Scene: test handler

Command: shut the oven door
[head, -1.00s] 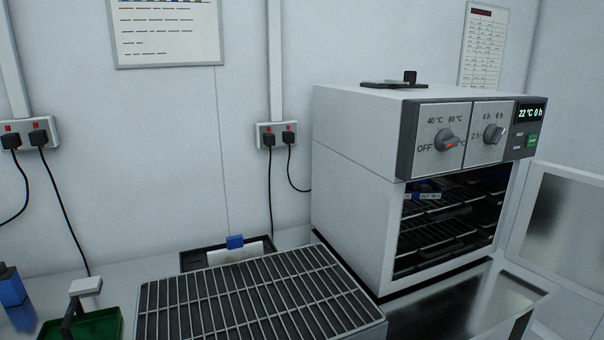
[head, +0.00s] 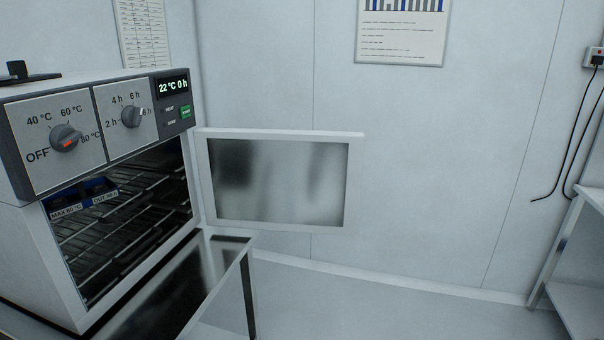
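The oven (head: 25,245) stands at the left of the head view, a white box with a grey control panel. Its door (head: 280,184) is wide open, swung out to the right on the right side of the opening. Inside the oven are wire racks (head: 125,215) and a blue item (head: 90,190) with two labels in front, "MAX 80 °C" and "OUT 40 h" as far as I can read. Neither of my grippers shows in this view.
The oven stands on a shiny metal bench (head: 185,290) whose right edge ends below the door. Open floor (head: 390,310) lies right of it. A metal shelf unit (head: 575,270) stands at the far right. A wall chart (head: 402,30) hangs behind.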

